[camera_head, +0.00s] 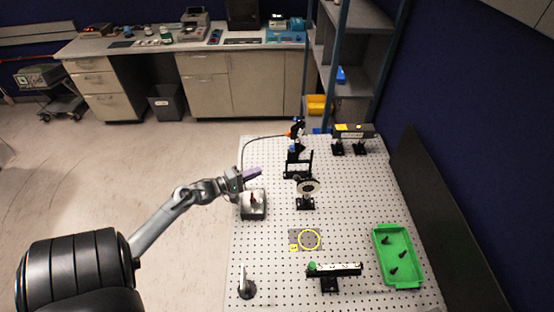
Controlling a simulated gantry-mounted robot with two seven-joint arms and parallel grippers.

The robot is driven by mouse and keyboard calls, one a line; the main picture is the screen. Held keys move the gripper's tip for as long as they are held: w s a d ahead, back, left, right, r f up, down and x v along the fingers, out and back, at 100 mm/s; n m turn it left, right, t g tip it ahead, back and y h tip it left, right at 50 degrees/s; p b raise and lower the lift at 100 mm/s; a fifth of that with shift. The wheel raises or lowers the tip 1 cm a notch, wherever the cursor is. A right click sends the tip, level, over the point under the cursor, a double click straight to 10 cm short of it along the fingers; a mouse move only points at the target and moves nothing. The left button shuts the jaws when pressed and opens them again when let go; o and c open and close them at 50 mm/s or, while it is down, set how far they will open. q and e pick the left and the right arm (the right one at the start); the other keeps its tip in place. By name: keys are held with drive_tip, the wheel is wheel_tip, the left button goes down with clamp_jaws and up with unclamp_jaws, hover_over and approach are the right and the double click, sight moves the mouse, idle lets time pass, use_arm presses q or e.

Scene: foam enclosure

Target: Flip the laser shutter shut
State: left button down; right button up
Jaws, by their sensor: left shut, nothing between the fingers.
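A small grey box with a red lever (253,203) sits at the left edge of the perforated optical table; it appears to be the shutter control. The lever is too small to tell which way it is flipped. My left gripper (256,172) reaches in from the left. It is shut and empty, with its purple-grey fingers above and just behind the box in the picture, apart from the lever. A dark laser housing with a yellow label (353,132) stands at the table's back right. My right gripper is out of view.
A round mounted optic (308,187) and a black frame mount (298,164) stand right of the gripper. A cable arcs behind it. A green tray (397,257) with black parts, a rail (335,270) and a small post (246,285) are nearer. The table around the yellow ring (310,240) is mostly clear.

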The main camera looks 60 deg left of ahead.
use_arm(q)
drive_tip(key=a+y+b, duration=0.1)
drive_tip(key=a+b, duration=0.1)
drive_tip(key=a, duration=0.4)
drive_tip(key=shift+w+r+t+b, duration=0.3)
drive_tip(key=shift+w+r, duration=0.05)
drive_tip(key=shift+w, duration=0.1)
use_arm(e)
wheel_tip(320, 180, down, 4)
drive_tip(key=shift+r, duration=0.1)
use_arm(q)
approach(293, 153)
drive_tip(key=w+a+r, duration=0.3)
drive_tip(key=w, duration=0.1)
drive_tip(key=shift+w+d+f+p, duration=0.1)
drive_tip(key=shift+w+d+p, duration=0.25)
drive_tip(key=shift+w, duration=0.35)
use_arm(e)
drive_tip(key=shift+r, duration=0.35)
